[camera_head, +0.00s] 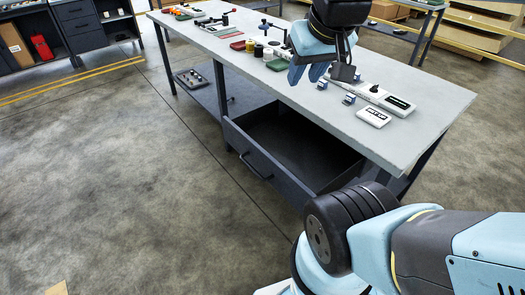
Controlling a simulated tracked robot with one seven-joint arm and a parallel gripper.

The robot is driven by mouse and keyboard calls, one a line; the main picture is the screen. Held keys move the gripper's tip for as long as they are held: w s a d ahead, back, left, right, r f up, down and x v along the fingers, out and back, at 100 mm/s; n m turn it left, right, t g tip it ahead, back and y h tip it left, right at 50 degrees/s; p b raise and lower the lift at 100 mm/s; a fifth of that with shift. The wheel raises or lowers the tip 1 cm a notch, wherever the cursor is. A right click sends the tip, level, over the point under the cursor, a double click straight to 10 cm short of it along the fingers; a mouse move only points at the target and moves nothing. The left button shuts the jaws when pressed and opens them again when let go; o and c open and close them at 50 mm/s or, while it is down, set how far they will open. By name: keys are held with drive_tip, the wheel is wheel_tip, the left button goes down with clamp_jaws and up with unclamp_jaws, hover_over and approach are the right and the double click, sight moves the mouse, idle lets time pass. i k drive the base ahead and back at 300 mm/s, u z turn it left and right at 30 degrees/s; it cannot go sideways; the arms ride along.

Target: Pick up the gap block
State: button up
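My gripper (306,76) hangs over the middle of the grey workbench (430,105), pointing down. Its two blue fingers look apart, with nothing visible between them. Two small blue-grey blocks stand on the bench to the right of the fingers, one nearer (348,99) and one farther (322,86). Either may be the gap block; they are too small to tell for sure. My gripper is apart from both, and its dark part (342,72) partly covers the bench behind.
A white labelled box (374,117) and a long grey device (385,97) lie at the right. Small jars (258,51), a green pad (277,65) and several tools occupy the bench farther left. An open drawer (285,135) juts out below the near edge. Clear floor lies left.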

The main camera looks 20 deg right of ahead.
sight(323, 84)
drive_tip(key=z, duration=0.05)
drive_tip(key=k, duration=0.9)
drive_tip(key=u, duration=0.25)
drive_tip(key=i, duration=0.95)
drive_tip(key=z, duration=0.95)
